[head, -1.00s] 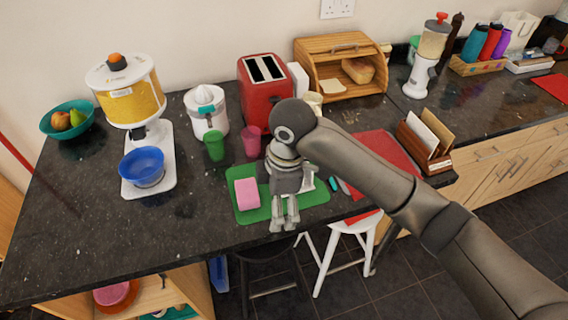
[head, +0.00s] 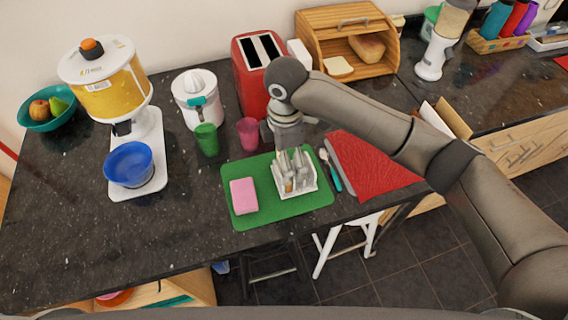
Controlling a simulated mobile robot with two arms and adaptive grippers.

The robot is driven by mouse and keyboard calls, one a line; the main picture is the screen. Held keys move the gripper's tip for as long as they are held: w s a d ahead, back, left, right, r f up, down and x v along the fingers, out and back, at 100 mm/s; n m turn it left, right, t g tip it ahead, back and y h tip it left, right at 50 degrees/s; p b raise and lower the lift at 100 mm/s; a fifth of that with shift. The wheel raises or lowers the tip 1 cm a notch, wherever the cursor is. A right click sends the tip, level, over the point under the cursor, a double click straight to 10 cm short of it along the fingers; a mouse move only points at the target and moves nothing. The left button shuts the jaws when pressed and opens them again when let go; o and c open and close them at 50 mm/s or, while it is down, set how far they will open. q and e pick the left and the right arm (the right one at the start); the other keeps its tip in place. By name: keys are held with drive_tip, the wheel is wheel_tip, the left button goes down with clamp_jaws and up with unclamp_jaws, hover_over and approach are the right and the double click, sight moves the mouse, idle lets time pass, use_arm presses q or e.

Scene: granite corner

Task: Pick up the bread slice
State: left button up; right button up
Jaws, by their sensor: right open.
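A pale bread slice (head: 337,67) lies at the front left of the open wooden bread bin (head: 384,66), beside a brown loaf (head: 367,47). My right gripper (head: 292,180) is open and points down over a white rack (head: 306,187) on the green mat (head: 258,216). It is well to the front and left of the slice and apart from it. The fingers overlap the rack in the picture, so I cannot tell whether they touch it. My left gripper is not in view.
A red toaster (head: 247,84) stands left of the bin. The counter's front left is clear.

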drive_tip(key=shift+f, duration=0.3)
drive_tip(key=shift+w+f+p, duration=0.1)
drive_tip(key=shift+f+p, duration=0.2)
drive_tip(key=shift+f, duration=0.05)
drive_tip(key=f+p, duration=0.1)
drive_tip(key=f, duration=0.3)
drive_tip(key=shift+s+a+f+p, duration=0.1)
drive_tip(key=shift+s+f+p, duration=0.1)
drive_tip(key=shift+p, duration=0.2)
drive_tip(key=shift+f, duration=0.15)
drive_tip(key=shift+w, duration=0.1)
drive_tip(key=c, duration=0.4)
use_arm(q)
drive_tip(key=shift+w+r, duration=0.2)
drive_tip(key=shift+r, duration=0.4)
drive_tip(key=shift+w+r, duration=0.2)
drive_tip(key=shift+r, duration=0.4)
use_arm(e)
drive_tip(key=shift+c, duration=1)
drive_tip(key=shift+f, duration=0.1)
